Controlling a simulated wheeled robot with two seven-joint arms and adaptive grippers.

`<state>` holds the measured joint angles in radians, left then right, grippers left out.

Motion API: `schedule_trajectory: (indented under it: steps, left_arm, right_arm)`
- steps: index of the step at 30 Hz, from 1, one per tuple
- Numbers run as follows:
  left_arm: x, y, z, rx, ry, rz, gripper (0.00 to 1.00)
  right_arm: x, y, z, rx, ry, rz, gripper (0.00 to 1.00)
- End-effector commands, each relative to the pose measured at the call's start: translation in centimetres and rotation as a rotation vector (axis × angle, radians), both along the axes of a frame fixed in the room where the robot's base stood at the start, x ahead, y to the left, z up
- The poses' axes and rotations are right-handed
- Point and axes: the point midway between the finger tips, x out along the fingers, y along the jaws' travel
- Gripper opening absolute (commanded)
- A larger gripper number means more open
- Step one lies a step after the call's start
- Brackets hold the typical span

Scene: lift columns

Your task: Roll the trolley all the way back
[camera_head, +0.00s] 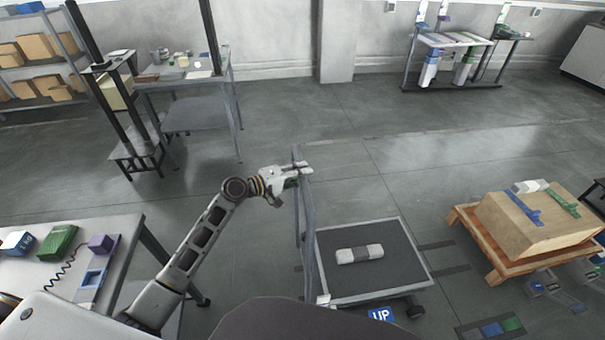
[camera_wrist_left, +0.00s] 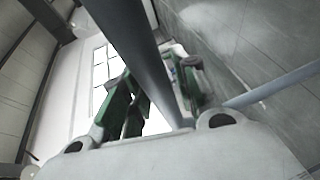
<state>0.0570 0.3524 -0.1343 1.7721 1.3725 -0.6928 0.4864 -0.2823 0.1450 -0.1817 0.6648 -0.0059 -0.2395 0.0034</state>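The trolley (camera_head: 412,236) is a low cart with a dark deck and pale rim, standing on the floor right of my left arm. A grey-and-white roll (camera_head: 360,254) lies on its deck. Its upright grey handle frame (camera_head: 308,240) rises at the deck's left side. My left gripper (camera_head: 299,170) is at the top of this frame. In the left wrist view the grey handle bar (camera_wrist_left: 135,45) runs between the green fingers (camera_wrist_left: 160,95), which look closed around it; the exact contact is partly hidden. My right gripper is not in view.
A wooden pallet (camera_head: 470,240) with a large carton (camera_head: 530,225) stands right of the trolley. A table (camera_head: 125,232) with small items is at the left, and a workbench (camera_head: 225,80) stands behind. The floor (camera_head: 370,130) beyond the trolley is clear.

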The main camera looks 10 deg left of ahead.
Motion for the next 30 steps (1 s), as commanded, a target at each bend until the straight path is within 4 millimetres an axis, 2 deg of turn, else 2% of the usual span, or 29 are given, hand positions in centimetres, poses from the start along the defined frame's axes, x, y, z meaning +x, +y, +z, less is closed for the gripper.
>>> schedule_trajectory:
  steps: [1, 3, 9, 13, 17, 30]
  left_arm:
    - [0.0, 0.1, -0.2, 0.002, 0.003, 0.001, 0.38]
    - [0.0, 0.1, -0.1, 0.000, 0.001, 0.001, 0.46]
    - [0.0, 0.0, 0.1, -0.001, -0.002, 0.001, 0.46]
    - [0.0, 0.0, 0.1, -0.002, -0.002, 0.001, 0.46]
    - [-0.2, 0.2, 0.2, -0.002, -0.002, 0.001, 0.46]
    - [-2.6, 2.6, 0.7, -0.001, -0.001, 0.002, 0.46]
  right_arm:
    - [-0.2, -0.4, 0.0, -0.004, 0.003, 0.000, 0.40]
    - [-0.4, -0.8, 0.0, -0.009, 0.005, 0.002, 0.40]
    - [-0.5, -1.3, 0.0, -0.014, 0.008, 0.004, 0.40]
    - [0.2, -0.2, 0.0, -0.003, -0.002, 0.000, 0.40]
    - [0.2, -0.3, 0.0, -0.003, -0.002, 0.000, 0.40]
    - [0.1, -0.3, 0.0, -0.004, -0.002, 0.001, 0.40]
